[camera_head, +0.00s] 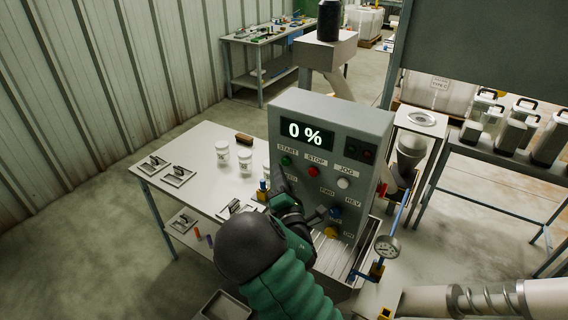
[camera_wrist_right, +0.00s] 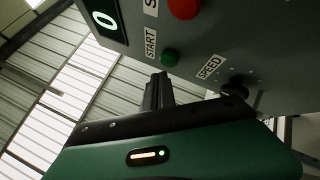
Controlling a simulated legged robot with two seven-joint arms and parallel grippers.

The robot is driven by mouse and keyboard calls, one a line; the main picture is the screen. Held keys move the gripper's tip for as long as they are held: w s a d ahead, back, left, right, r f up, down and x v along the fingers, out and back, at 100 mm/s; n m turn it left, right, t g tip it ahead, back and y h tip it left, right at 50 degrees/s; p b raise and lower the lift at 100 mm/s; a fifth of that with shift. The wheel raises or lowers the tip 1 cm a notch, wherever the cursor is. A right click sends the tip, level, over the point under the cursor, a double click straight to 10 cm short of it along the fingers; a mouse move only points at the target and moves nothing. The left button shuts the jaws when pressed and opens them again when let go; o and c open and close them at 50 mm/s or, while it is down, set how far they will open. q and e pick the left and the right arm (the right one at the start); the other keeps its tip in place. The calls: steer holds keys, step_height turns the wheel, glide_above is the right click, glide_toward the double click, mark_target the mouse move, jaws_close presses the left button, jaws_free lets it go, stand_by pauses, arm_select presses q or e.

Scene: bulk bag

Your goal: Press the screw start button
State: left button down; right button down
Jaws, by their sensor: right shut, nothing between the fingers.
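The grey control box (camera_head: 345,122) stands in the middle of the head view, its display (camera_head: 306,133) reading 0 %. The green start button (camera_head: 286,160) is at the left of its face, under the START label. It also shows in the right wrist view (camera_wrist_right: 169,57), unblocked. My right gripper (camera_head: 281,184) is shut and empty, just below the green button in the head view. In the right wrist view its dark fingertips (camera_wrist_right: 160,76) point up, close under the button; I cannot tell whether they touch. My left gripper is not in view.
The red stop button (camera_head: 313,172) and white jog button (camera_head: 343,183) sit right of the green one. A black speed knob (camera_wrist_right: 235,88) is near the gripper. A pale table (camera_head: 207,140) with white jars stands left.

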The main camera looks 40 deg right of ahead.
stand_by(0.5)
steer(key=shift+w+d+r, duration=0.1)
steer(key=shift+d, duration=0.3)
steer(key=shift+w+d, duration=0.2)
steer(key=shift+d, duration=0.25)
stand_by(0.7)
steer(key=shift+a, duration=0.1)
steer(key=shift+s+a, duration=0.4)
steer(key=shift+a, duration=0.3)
steer(key=a, duration=0.1)
steer(key=s+a, duration=0.1)
steer(key=a, duration=0.1)
steer(key=s+a, duration=0.1)
steer(key=shift+a, duration=0.4)
